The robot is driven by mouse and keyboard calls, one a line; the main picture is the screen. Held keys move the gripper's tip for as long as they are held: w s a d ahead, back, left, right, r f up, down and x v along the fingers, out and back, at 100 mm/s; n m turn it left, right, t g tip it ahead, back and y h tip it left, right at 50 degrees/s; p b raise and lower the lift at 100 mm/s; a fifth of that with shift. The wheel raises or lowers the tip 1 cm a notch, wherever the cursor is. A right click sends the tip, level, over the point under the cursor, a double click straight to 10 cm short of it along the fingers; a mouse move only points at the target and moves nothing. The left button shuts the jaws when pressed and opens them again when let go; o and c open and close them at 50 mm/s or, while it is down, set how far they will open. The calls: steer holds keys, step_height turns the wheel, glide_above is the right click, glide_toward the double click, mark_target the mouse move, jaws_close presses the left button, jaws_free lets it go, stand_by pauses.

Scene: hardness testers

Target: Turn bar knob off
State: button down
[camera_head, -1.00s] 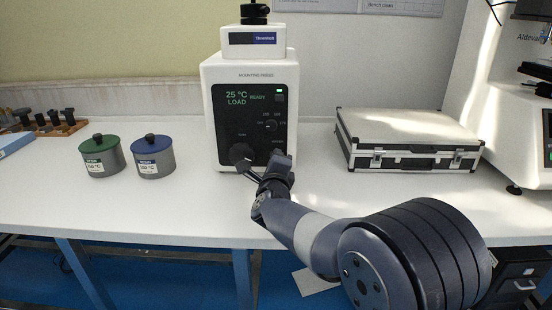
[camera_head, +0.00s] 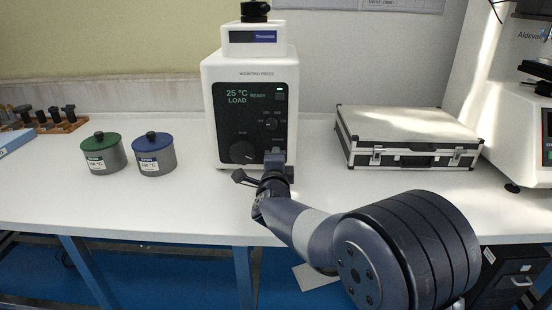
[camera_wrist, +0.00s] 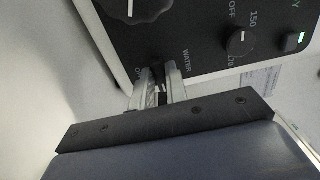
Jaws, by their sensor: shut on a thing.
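A white mounting press (camera_head: 215,88) with a black front panel stands on the bench in the head view. My gripper (camera_head: 275,157) is at the panel's lower right. In the wrist view my gripper's two fingers (camera_wrist: 158,92) are shut on a small dark bar knob (camera_wrist: 156,72) beside the WATER label. The fingers hide most of this knob, so its exact angle is unclear. A large round knob (camera_head: 243,152) is left of the gripper; its lower part shows in the wrist view (camera_wrist: 135,8). A smaller dial (camera_wrist: 241,42) marked OFF, 150 and 70 is to the right.
Green-lidded (camera_head: 104,154) and blue-lidded (camera_head: 154,155) pots stand left of the press. A silver case (camera_head: 405,135) lies to the right, and another white machine (camera_head: 500,110) stands beyond it. The bench front is clear.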

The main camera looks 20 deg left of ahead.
steer(key=c, duration=1.4)
jaws_free()
steer(key=shift+c, duration=0.2)
steer(key=shift+s, duration=0.1)
steer(key=v, duration=1)
steer(key=shift+s+d, duration=0.1)
steer(key=shift+s, duration=0.2)
steer(key=x, duration=1)
steer(key=shift+w, duration=0.45)
